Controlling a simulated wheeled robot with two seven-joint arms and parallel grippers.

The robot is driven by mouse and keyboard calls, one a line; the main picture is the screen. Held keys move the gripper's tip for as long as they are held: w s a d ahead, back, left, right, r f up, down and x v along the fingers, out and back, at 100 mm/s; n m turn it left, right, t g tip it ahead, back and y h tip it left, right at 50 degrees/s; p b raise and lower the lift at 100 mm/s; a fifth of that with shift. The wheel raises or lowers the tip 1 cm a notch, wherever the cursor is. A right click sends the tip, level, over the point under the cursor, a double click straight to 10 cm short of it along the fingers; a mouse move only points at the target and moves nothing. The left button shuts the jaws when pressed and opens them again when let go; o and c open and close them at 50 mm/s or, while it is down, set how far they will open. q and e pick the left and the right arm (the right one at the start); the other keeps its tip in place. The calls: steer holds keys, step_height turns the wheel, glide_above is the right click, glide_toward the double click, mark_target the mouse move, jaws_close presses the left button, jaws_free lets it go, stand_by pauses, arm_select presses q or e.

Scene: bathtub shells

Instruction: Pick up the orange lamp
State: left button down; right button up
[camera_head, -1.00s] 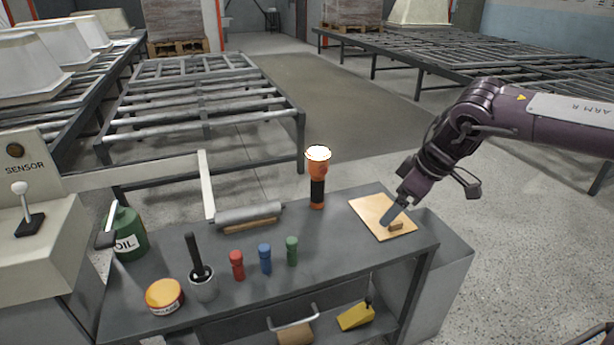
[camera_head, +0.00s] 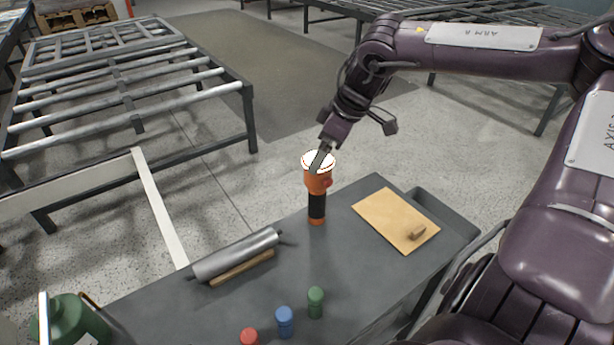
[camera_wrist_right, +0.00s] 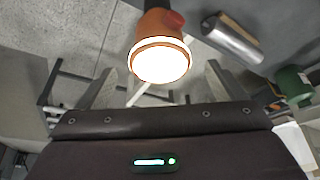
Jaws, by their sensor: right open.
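The orange lamp (camera_head: 317,200) stands upright on the grey bench, with a black grip and a lit white top. In the right wrist view the lamp (camera_wrist_right: 157,28) shows its glowing face toward the camera, ahead of and between the two fingers. My right gripper (camera_head: 321,158) is at the lamp's top in the head view, its fingers overlapping the lit face. In the right wrist view the right gripper (camera_wrist_right: 160,82) has its fingers wide apart with nothing clamped. Whether a finger touches the lamp cannot be told. My left gripper is not in view.
On the bench (camera_head: 270,285), a metal roller (camera_head: 236,255) lies left of the lamp and a tan board (camera_head: 385,218) with a small block lies right. Green (camera_head: 315,302), blue (camera_head: 285,321) and red (camera_head: 249,337) pegs stand in front. A green oil can (camera_head: 75,322) is at lower left.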

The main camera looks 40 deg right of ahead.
mark_target(317, 192)
steer(key=shift+a+f, duration=0.15)
steer(key=shift+f, duration=0.6)
steer(key=shift+w+f, duration=0.1)
steer(key=shift+f, duration=0.2)
steer(key=shift+w+x, duration=0.2)
steer(key=shift+x, duration=2.1)
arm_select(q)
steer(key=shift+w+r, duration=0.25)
arm_select(e)
steer(key=shift+r, duration=0.1)
steer(key=c, duration=0.7)
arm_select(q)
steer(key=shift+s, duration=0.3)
arm_select(e)
steer(key=c, duration=0.8)
